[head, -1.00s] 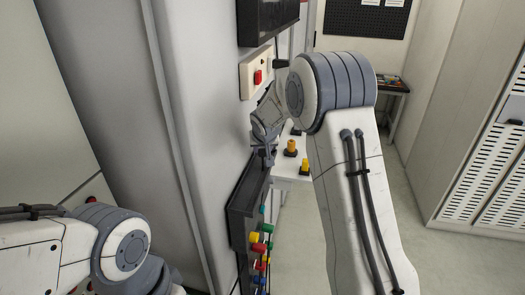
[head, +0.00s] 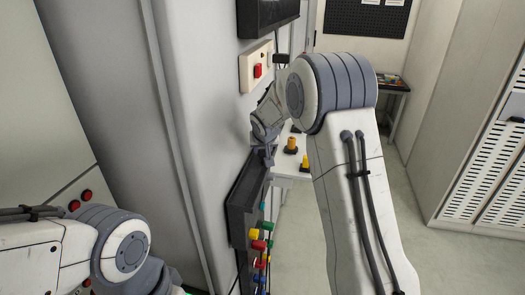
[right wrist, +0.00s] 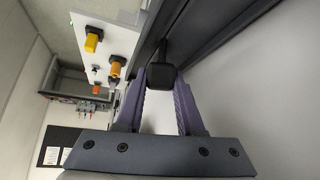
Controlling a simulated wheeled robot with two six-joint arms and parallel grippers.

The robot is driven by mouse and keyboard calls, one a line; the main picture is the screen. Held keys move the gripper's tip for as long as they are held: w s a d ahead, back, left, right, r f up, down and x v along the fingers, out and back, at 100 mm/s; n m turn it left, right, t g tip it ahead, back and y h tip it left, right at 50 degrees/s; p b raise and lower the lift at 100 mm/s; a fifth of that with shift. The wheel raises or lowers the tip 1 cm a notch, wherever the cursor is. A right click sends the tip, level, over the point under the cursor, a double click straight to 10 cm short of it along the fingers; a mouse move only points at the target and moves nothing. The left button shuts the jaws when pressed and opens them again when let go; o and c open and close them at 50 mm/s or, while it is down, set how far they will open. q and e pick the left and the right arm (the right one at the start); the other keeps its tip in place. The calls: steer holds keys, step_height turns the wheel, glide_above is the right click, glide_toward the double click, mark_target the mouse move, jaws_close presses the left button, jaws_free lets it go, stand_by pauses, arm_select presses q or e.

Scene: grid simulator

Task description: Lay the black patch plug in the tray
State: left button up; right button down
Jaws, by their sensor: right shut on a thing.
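In the right wrist view, the black patch plug (right wrist: 162,74) is between the two fingertips of my right gripper (right wrist: 162,80), which is shut on it. The tray appears to be the long dark trough (head: 240,207) on the wall in the head view. Its dark edge appears to show in the wrist view (right wrist: 225,35), close beside the plug. I cannot tell whether the plug touches it. In the head view my right gripper (head: 267,154) is at the trough's far upper end, and the plug is hidden there. My left arm comes in at lower left; its gripper is out of view.
Several coloured plugs (head: 257,245) are below the trough. A red switch (head: 257,71) is on the wall above. Red buttons (head: 86,195) are at lower left. The floor at right is clear.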

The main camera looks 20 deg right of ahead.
steer(key=shift+f, duration=0.25)
steer(key=shift+c, duration=2.2)
jaws_free()
steer(key=b+v, duration=0.3)
steer(key=v, duration=0.7)
steer(key=shift+r, duration=0.3)
steer(key=shift+s, duration=0.15)
